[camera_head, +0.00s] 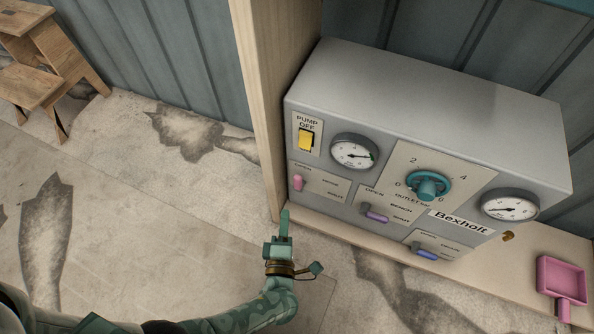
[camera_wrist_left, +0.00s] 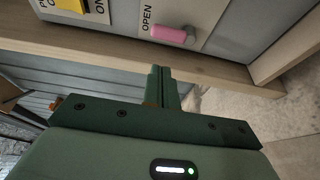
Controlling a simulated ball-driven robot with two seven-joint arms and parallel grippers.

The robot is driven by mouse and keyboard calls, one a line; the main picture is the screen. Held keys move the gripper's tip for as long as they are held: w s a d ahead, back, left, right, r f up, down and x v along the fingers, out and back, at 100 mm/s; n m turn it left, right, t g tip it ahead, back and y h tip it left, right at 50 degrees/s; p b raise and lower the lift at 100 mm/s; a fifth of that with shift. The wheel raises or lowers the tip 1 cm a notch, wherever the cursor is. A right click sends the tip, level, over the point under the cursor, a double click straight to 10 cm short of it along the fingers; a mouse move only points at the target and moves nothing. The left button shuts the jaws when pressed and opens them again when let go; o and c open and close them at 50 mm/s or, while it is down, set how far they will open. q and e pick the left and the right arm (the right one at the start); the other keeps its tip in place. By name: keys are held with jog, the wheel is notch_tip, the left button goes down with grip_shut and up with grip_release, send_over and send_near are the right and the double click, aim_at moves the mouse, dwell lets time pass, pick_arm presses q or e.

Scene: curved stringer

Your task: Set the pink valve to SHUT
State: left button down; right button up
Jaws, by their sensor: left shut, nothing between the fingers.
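The pink valve (camera_head: 297,183) is a small handle at the left of the grey panel, below its OPEN label. It stands roughly upright, and the SHUT label lies to its lower right. In the left wrist view the pink valve (camera_wrist_left: 168,34) shows near the top, beside the word OPEN. My left gripper (camera_head: 285,214) is shut and empty, just below the pink valve and apart from it. Its closed fingers (camera_wrist_left: 161,80) show in the left wrist view. My right gripper is not in view.
The panel (camera_head: 420,85) also has a yellow pump switch (camera_head: 305,139), a teal knob (camera_head: 429,186), a purple valve (camera_head: 375,214), a blue valve (camera_head: 425,251) and two gauges. A wooden post (camera_head: 262,90) stands at its left. A pink dustpan-like item (camera_head: 562,276) lies at right.

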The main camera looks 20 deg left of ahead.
aim_at(299, 181)
pick_arm(q)
jog(key=shift+w+r, duration=0.15)
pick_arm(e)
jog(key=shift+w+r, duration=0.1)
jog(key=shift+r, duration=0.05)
